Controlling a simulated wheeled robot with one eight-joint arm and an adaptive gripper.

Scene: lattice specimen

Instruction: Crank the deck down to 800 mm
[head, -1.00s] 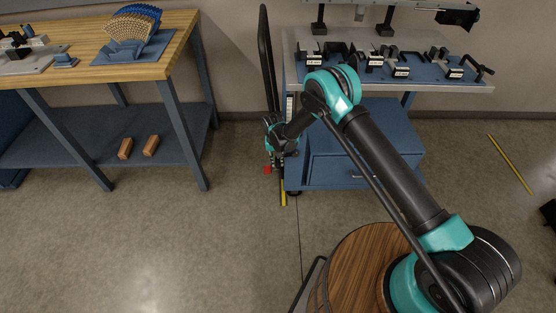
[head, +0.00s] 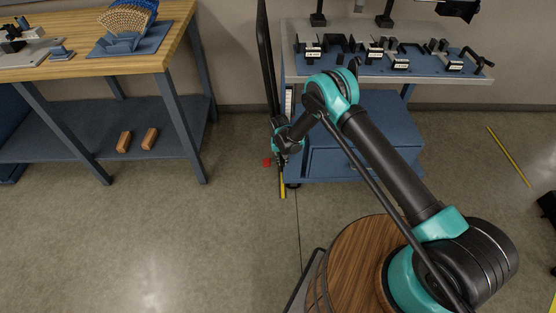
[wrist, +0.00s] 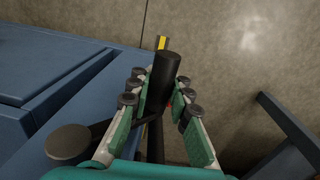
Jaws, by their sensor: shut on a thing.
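The deck (head: 350,76) is the grey-edged top of a blue cart, with black fixtures on it, in the head view. A white scale strip (head: 289,101) runs down the cart's left side. My gripper (head: 280,158) is low at that side, small and dark in the head view. In the wrist view my gripper (wrist: 160,80) has its green-padded fingers shut on a black cylindrical crank handle (wrist: 166,70). A dark arm joins near the handle's lower part, and a dark round knob (wrist: 68,142) lies to the left. The scale reading is too small to make out.
A tall black push handle (head: 265,50) rises beside the cart's left end. A wooden-topped workbench (head: 100,64) stands to the left, with open floor between. A red object (head: 267,163) and yellow floor tape (head: 282,187) lie near my gripper.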

